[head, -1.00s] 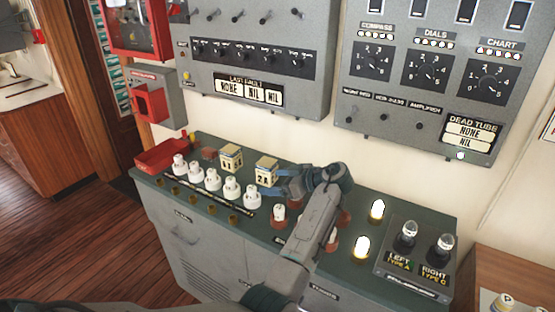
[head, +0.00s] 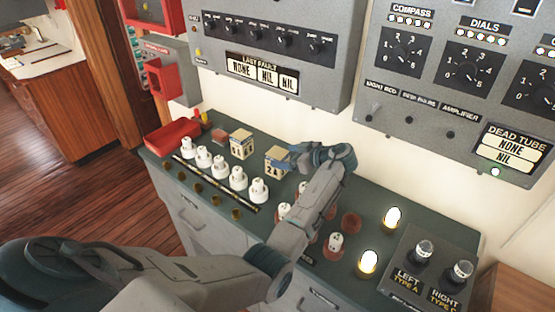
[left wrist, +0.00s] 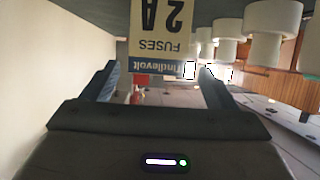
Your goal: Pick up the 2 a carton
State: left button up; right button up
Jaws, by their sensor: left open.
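The 2 A carton (head: 274,165) is a small cream box that stands upright on the dark green console top. In the left wrist view the carton (left wrist: 158,35) appears upside down, with "2 A", "FUSES" and a blue band. My left gripper (head: 296,157) is at the carton's right side in the head view. In the left wrist view its open fingers (left wrist: 158,72) are on either side of the carton's near end, with visible gaps. A similar carton (head: 242,145) stands to the left. My right gripper is out of view.
White fuse holders (head: 222,167) stand in a row in front of the cartons. A red tray (head: 173,137) is at the console's far left end. Lit lamps (head: 392,217) and a tube tester (head: 425,270) are to the right. The wall panel (head: 270,50) rises behind.

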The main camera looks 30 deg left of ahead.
pick_arm(q)
jog(key=shift+w+a+f+p, duration=0.1)
jog(key=shift+w+a+p, duration=0.05)
jog(key=shift+a+p, duration=0.85)
jog(key=shift+p+x, duration=0.35)
jog(key=shift+x, duration=0.7)
jog(key=shift+a+f, duration=0.15)
jog(key=shift+f, duration=0.15)
jog(key=c, duration=1.3)
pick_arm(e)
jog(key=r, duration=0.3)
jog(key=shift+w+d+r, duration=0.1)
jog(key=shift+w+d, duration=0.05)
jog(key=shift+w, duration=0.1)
